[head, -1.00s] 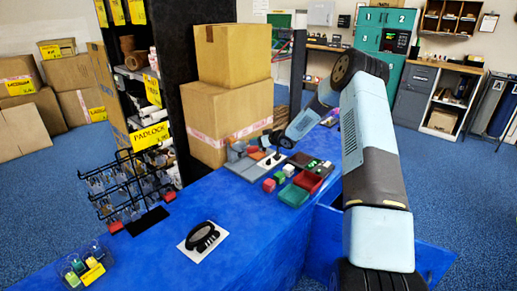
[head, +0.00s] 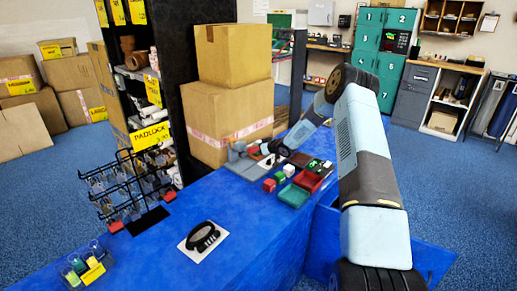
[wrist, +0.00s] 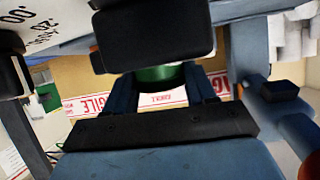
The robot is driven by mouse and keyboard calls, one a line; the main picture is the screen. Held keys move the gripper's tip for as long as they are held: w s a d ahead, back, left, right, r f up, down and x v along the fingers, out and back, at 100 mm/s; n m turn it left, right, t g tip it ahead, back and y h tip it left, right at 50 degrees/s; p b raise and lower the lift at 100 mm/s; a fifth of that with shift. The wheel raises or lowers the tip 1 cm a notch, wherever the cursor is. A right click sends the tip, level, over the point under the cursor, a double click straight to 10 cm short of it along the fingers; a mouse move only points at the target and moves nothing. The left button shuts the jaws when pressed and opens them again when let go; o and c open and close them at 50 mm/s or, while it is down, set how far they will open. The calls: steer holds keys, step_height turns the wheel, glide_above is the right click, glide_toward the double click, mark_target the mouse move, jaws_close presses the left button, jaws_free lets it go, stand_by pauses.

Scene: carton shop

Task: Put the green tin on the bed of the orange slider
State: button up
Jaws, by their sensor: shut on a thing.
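My gripper (wrist: 160,90) is shut on the green tin (wrist: 158,74), which shows as a dark green band between the dark fingers in the wrist view. Much of the tin is hidden by the gripper parts. In the head view my gripper (head: 265,152) is at the far end of the blue counter, in front of the cartons, and the tin cannot be made out there. I cannot clearly pick out the orange slider or its bed. An orange rounded piece (wrist: 303,130) shows at the right edge of the wrist view, but I cannot tell what it is.
A red tray (head: 308,182) and a green tray (head: 293,196) sit right of a red block (head: 269,185) on the blue counter (head: 180,210). Stacked cartons (head: 230,110) stand behind. The counter between is clear.

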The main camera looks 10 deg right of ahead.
steer(key=shift+f, duration=0.45)
steer(key=o, duration=1.2)
steer(key=shift+r, duration=0.1)
